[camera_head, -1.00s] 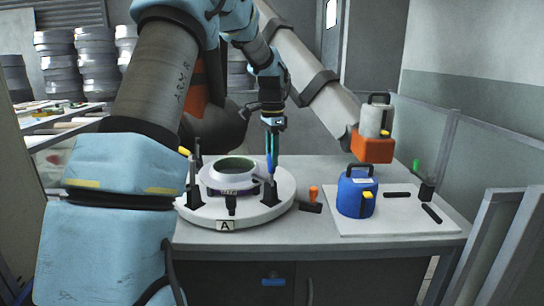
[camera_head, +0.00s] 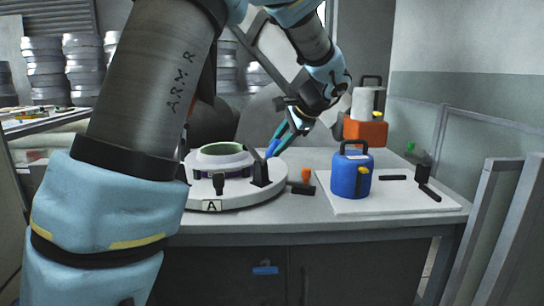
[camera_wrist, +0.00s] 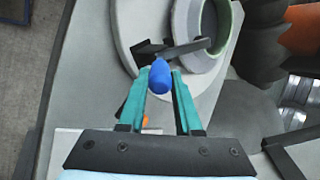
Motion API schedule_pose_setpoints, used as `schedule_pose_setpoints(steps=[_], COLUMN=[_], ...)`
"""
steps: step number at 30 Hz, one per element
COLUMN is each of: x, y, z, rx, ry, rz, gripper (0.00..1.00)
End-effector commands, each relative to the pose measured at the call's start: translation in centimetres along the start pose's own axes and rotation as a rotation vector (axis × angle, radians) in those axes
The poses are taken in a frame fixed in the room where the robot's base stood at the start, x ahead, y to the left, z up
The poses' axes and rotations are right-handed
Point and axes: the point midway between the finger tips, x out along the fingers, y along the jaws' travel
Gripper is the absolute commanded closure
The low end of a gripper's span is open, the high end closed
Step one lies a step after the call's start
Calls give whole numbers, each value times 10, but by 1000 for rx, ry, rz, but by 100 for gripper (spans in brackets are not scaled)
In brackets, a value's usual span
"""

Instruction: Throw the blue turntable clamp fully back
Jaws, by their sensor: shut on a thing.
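The turntable (camera_head: 240,196) is a pale round disc on the bench, with a ring-shaped mould (camera_head: 219,157) on it. The blue turntable clamp handle (camera_head: 272,148) leans over to the right from its black bracket (camera_head: 261,173) at the turntable's right side. My gripper (camera_head: 283,137) is at that handle. In the wrist view the blue handle end (camera_wrist: 160,78) sits between the teal fingertips of my gripper (camera_wrist: 160,82), which are shut on it. The black clamp arm (camera_wrist: 180,50) reaches from there towards the mould. The clamp's pivot is partly hidden in the wrist view.
A blue container (camera_head: 351,178) with a yellow spout stands on a white board (camera_head: 400,201) to the right, with black bars. A small orange-handled tool (camera_head: 304,180) lies between board and turntable. An orange-based container (camera_head: 366,130) stands behind.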

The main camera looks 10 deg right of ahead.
Motion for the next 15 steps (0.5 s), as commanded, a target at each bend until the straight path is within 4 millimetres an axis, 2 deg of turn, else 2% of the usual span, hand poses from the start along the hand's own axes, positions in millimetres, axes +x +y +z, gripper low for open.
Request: schedule_pose_setpoints(steps=[1, 15], x=[7, 18], y=[13, 47], z=[-7, -20], rx=[6, 6], ry=[-12, -175], rz=[-45, -433], gripper=[100, 100])
